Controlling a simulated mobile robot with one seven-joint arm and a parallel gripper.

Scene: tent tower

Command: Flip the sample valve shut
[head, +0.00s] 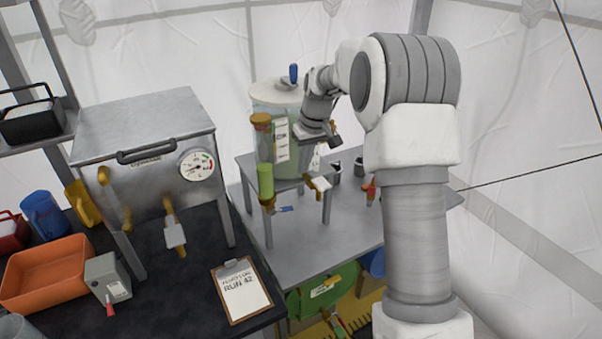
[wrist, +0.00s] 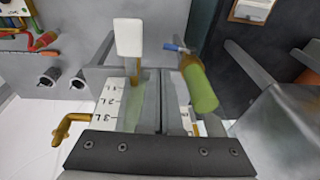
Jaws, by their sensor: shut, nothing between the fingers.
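My gripper (wrist: 160,95) is shut and empty, its fingers side by side in the wrist view. In the head view my gripper (head: 312,138) is in front of the clear tank (head: 262,95). A brass fitting with a white tag (head: 318,183) is below it at the stand's front; the white tag (wrist: 128,37) is beyond the fingertips in the wrist view. A blue lever (head: 285,209) sits by a brass fitting under a green cylinder (head: 265,180); the blue lever (wrist: 178,47) also shows in the wrist view. No readable label shows which is the sample valve.
The tank stands on a small metal stand on a grey table (head: 300,255). A red-handled fitting (head: 370,190) is to the right. A metal box with a gauge (head: 196,166) and a clipboard (head: 241,289) are on the left. A blue knob (head: 293,72) tops the tank.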

